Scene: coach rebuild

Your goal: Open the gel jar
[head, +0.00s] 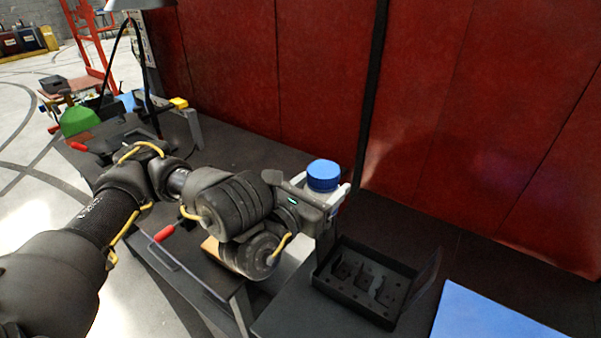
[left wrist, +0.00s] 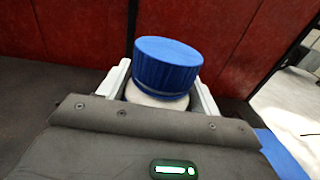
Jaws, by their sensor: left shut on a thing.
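The gel jar has a ribbed blue lid (head: 322,175) on a whitish body (head: 318,190). My left gripper (head: 335,196) is shut on the jar, with one finger on each side of its body below the lid. In the left wrist view the blue lid (left wrist: 168,66) sits on the pale jar body (left wrist: 157,97) between the two light fingers. The lower part of the jar is hidden behind the gripper. The lid is on the jar. My right gripper is in neither view.
A black open tray (head: 372,282) with dark metal brackets lies on the dark bench to the right of the gripper. A blue sheet (head: 490,315) lies at the lower right. A red panelled wall (head: 325,85) stands close behind the jar. A green object (head: 79,121) is far left.

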